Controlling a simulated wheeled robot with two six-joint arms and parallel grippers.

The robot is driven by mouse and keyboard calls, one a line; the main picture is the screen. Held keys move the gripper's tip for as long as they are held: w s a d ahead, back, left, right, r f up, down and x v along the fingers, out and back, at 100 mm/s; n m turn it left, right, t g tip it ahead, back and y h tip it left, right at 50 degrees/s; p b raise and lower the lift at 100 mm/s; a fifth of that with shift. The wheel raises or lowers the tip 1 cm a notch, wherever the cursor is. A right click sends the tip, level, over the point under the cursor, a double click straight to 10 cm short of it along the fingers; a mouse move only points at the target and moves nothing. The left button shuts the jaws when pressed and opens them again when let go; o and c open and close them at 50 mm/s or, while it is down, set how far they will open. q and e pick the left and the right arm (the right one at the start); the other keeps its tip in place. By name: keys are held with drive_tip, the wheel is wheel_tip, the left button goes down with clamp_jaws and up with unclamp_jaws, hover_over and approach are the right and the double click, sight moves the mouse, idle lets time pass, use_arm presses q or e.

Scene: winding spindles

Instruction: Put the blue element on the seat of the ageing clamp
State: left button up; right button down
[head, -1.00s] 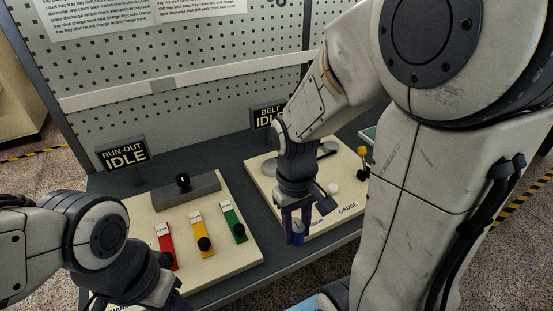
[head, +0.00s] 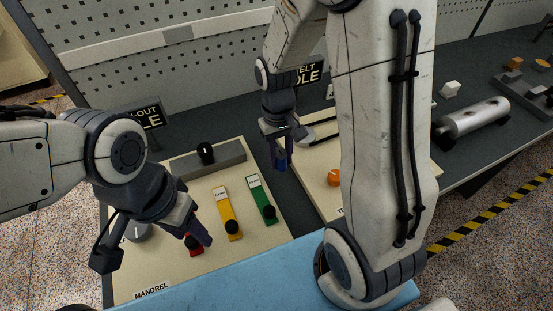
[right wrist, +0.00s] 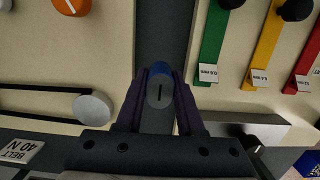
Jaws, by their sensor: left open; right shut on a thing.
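The blue element (head: 282,162) is in my right gripper (head: 279,158), which is shut on it above the dark strip between the two cream boards. In the right wrist view the blue element (right wrist: 160,88) sits between the fingertips, with its grey slotted end showing. My left gripper (head: 198,233) is open beside the red bar (head: 193,246) on the mandrel board and partly hides it. I cannot pick out the ageing clamp or its seat for certain. A silver cylinder (head: 476,119) lies at the right on the dark bench.
The mandrel board (head: 250,262) carries yellow (head: 226,212) and green (head: 261,197) bars with black knobs.

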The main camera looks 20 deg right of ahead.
sight(275, 174)
drive_tip(key=w+f, duration=0.1)
drive_tip(key=w, duration=0.1)
drive_tip(key=shift+w+a+f, duration=0.35)
drive_tip(key=shift+f, duration=0.05)
drive_tip(key=shift+f+p, duration=0.3)
drive_tip(key=shift+f, duration=1.7)
drive_tip(key=shift+f, duration=0.1)
drive_tip(key=c, duration=0.5)
unclamp_jaws()
